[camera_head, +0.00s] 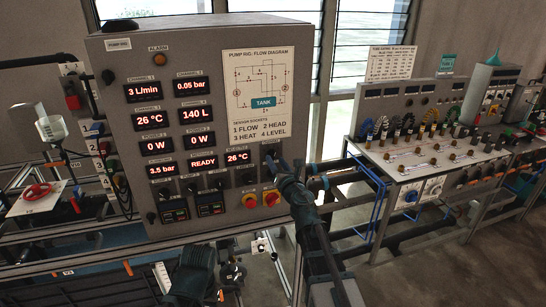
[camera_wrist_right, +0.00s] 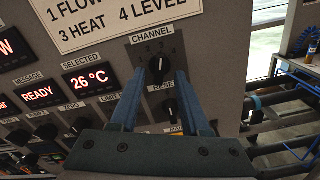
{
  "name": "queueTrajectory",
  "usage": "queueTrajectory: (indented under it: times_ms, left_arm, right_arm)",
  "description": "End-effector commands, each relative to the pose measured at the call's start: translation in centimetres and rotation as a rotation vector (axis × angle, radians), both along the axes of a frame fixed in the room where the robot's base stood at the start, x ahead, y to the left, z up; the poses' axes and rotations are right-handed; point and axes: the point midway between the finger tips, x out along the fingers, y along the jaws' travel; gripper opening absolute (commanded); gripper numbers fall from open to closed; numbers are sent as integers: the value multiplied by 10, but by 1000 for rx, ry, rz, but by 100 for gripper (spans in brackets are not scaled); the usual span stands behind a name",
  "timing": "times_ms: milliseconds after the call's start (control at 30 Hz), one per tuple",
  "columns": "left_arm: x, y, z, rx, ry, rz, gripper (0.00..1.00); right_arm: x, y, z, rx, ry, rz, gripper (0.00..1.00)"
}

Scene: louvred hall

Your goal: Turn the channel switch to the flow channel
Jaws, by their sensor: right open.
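The channel switch (camera_wrist_right: 157,70) is a black rotary knob on the grey pump rig panel (camera_head: 118,105), under the word CHANNEL, with small numbers around its top. Its pale mark points roughly upward; I cannot tell exactly which number it meets. The diagram plate (camera_head: 263,85) lists 1 FLOW, 2 HEAD, 3 HEAT, 4 LEVEL. My right gripper (camera_wrist_right: 159,72) is open, its two blue fingers on either side of the knob in the wrist view, with gaps visible. In the head view the right gripper (camera_head: 276,163) covers most of the switch.
Just below the switch is another black knob (camera_wrist_right: 170,107), its label partly hidden. Red displays (camera_wrist_right: 38,94) sit to the left. A bench with cables (camera_head: 400,160) stands at the right.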

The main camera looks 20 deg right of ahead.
Motion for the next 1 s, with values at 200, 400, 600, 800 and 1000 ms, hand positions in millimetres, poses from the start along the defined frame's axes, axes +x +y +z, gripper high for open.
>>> queueTrajectory:
  times_ms: [200, 400, 600, 800, 1000]
  left_arm:
    - [0, 0, 0, 0, 0, 0, 50]
    - [0, 0, 0, 0, 0, 0, 50]
    - [0, 0, 0, 0, 0, 0, 50]
    - [0, 0, 0, 0, 0, 0, 50]
    - [0, 0, 0, 0, 0, 0, 50]
  right_arm:
    - [20, 1, 0, 0, 0, 0, 46]
    - [25, 1, 0, 0, 0, 0, 46]
    - [27, 1, 0, 0, 0, -1, 46]
    - [27, 1, 0, 0, 0, 0, 26]
    - [27, 1, 0, 0, 0, 0, 0]
